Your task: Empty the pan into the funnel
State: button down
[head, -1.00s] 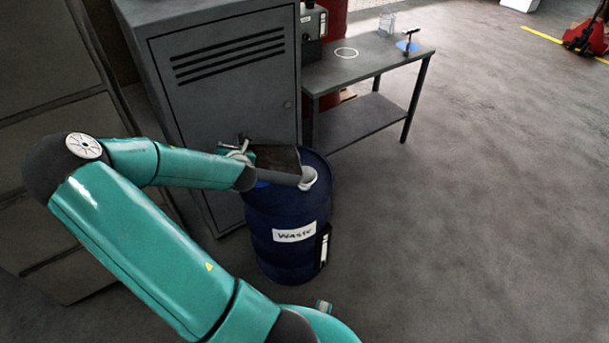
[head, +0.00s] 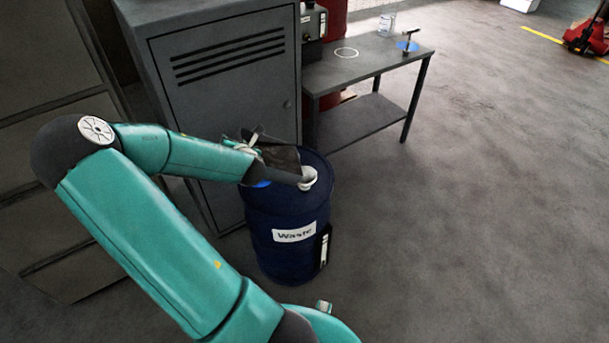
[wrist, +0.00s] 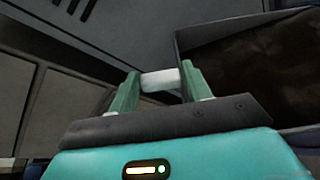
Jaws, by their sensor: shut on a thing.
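The pan (head: 280,158) is a dark, shallow vessel held above the blue waste drum (head: 287,212). It is tilted, with its near right edge low beside the white funnel (head: 308,178) on the drum top. In the wrist view the pan (wrist: 255,65) fills the upper right and its inside looks dark brown. My gripper (wrist: 160,80) is shut on a pale, round handle or bar beside the pan. In the head view my gripper (head: 243,147) is small, at the pan's left side. Whether anything flows into the funnel cannot be seen.
A grey cabinet (head: 225,75) stands right behind the drum. A grey metal table (head: 375,55) behind to the right carries a clear jar (head: 386,24), a white ring (head: 346,52) and a small tool on a blue patch.

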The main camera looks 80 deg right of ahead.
jog(key=shift+s+d+r, duration=0.1)
jog(key=shift+r, duration=0.15)
dwell(0.3)
jog(key=shift+s+d+r+m, duration=0.2)
jog(key=shift+s+r, duration=0.1)
jog(key=shift+r, duration=0.15)
jog(key=shift+s+d+r+m, duration=0.1)
jog(key=shift+s+r+m, duration=0.1)
jog(key=shift+s+r, duration=0.15)
jog(key=shift+r+t, duration=0.1)
jog(key=shift+t, duration=0.2)
jog(key=shift+s+d+r+m+t, duration=0.15)
jog(key=shift+s+d+r+m, duration=0.05)
jog(key=shift+s+r, duration=0.2)
jog(key=shift+s+d+r+m+t, duration=0.15)
jog(key=shift+s+r+m, duration=0.1)
jog(key=shift+r, duration=0.2)
jog(key=shift+s+d+r+m+t, duration=0.15)
jog(key=shift+s+d+r+m, duration=0.05)
jog(key=shift+s+r, duration=0.2)
jog(key=shift+s+d+r+m+t, duration=0.15)
jog(key=shift+s+r, duration=0.25)
jog(key=shift+s+d, duration=0.1)
jog(key=shift+s, duration=0.05)
